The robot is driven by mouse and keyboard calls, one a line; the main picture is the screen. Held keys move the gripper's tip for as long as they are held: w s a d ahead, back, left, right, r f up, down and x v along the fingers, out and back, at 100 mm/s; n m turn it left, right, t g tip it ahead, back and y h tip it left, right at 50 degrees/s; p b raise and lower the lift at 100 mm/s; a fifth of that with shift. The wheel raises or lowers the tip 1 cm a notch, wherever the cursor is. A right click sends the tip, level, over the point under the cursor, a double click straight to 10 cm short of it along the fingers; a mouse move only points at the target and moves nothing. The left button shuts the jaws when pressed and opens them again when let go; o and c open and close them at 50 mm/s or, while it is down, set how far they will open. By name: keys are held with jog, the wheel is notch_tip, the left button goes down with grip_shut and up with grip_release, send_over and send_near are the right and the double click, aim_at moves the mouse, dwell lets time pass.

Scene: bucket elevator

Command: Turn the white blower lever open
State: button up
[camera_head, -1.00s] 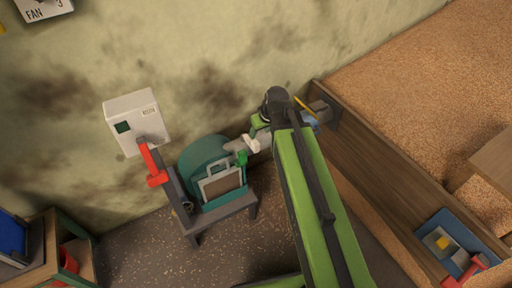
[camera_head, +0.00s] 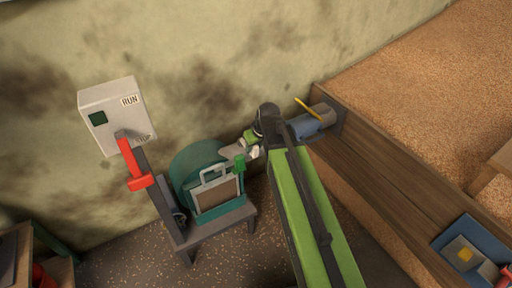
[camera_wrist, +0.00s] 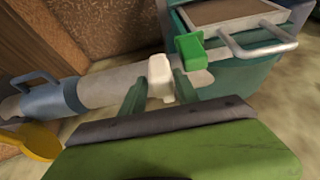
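The white blower lever (camera_wrist: 160,76) is a pale block on the grey pipe (camera_wrist: 112,85) beside the teal blower housing (camera_wrist: 235,72). In the head view the white lever (camera_head: 255,152) shows only in part, beside the arm. My gripper (camera_wrist: 158,90) has its two green fingers apart, with the white lever between and just beyond their tips. I cannot tell whether either finger touches it. In the head view my gripper (camera_head: 251,140) is small and partly hidden by my wrist.
A green handle (camera_wrist: 190,46) stands close to the right finger. A blue collar (camera_wrist: 55,97) and a yellow lever (camera_wrist: 35,141) lie to the left. A RUN/STOP box (camera_head: 117,112) with a red lever (camera_head: 133,163) is on the wall. A wooden grain bin wall (camera_head: 390,185) is at right.

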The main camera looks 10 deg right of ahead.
jog(key=shift+a, duration=0.1)
grip_shut()
dwell(0.9)
